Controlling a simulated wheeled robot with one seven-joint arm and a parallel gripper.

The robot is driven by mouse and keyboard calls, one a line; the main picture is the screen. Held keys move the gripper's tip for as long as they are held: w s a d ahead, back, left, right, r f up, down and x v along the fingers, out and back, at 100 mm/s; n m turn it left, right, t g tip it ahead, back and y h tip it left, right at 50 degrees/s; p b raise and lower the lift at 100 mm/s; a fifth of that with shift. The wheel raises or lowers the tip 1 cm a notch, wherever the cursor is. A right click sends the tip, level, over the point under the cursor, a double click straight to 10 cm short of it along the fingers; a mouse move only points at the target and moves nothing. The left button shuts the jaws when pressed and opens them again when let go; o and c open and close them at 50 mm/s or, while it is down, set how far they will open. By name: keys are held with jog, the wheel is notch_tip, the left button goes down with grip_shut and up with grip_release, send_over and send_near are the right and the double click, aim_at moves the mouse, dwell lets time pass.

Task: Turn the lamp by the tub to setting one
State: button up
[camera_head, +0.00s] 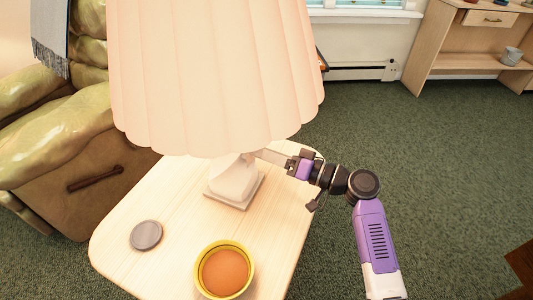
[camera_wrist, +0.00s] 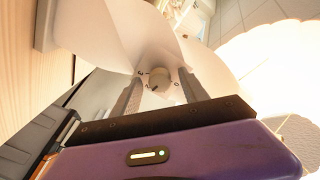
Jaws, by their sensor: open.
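The lamp has a large pleated cream shade (camera_head: 210,75) and a pale base (camera_head: 234,180) on a square foot. It stands on the side table, behind the yellow-rimmed tub (camera_head: 224,269) of orange contents. My gripper (camera_head: 272,156) reaches in from the right under the shade, close to the base. In the wrist view the lamp's small round knob (camera_wrist: 159,77) is on the pale base, with small numerals around it; its exact setting is hard to read. My gripper (camera_wrist: 161,84) is open, with one finger on each side of the knob. I cannot tell whether they touch it.
The wooden side table (camera_head: 130,207) also bears a round grey lid (camera_head: 146,235), left of the tub. A green leather armchair (camera_head: 60,165) stands close to the table's left. A shelf unit (camera_head: 455,50) is at the far right. Green carpet (camera_head: 440,150) is clear on the right.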

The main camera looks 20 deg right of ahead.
grip_shut()
jog(key=shift+f+b, duration=0.15)
jog(key=shift+b, duration=0.3)
jog(key=n+b, duration=0.9)
jog(key=b, duration=0.8)
jog(key=shift+n+y, duration=0.3)
jog(key=shift+n, duration=0.1)
